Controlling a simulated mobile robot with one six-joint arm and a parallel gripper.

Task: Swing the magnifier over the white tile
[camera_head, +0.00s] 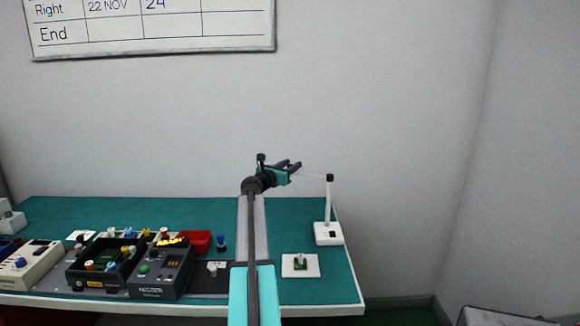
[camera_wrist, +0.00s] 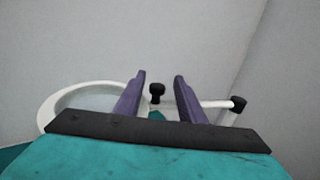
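The magnifier stands at the right of the bench, with a white base (camera_head: 328,236), an upright post and a black pivot cap (camera_head: 330,178). Its thin white arm reaches left towards my gripper (camera_head: 294,166). In the wrist view the magnifier's white lens ring (camera_wrist: 52,108) is at left, its black knob (camera_wrist: 157,92) in the middle and its pivot cap (camera_wrist: 238,104) at right. My gripper (camera_wrist: 160,88) is open, and the knob shows between its purple fingers; contact cannot be told. The lens is hidden in the head view. The white tile (camera_head: 288,271) lies in front, left of the base, bearing a small green board.
Several devices stand at the left, including a black tray (camera_head: 96,283) and a dark grey box (camera_head: 155,284). A red bin (camera_head: 196,241) and a blue peg (camera_head: 221,243) stand left of my arm. Walls rise behind and at right.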

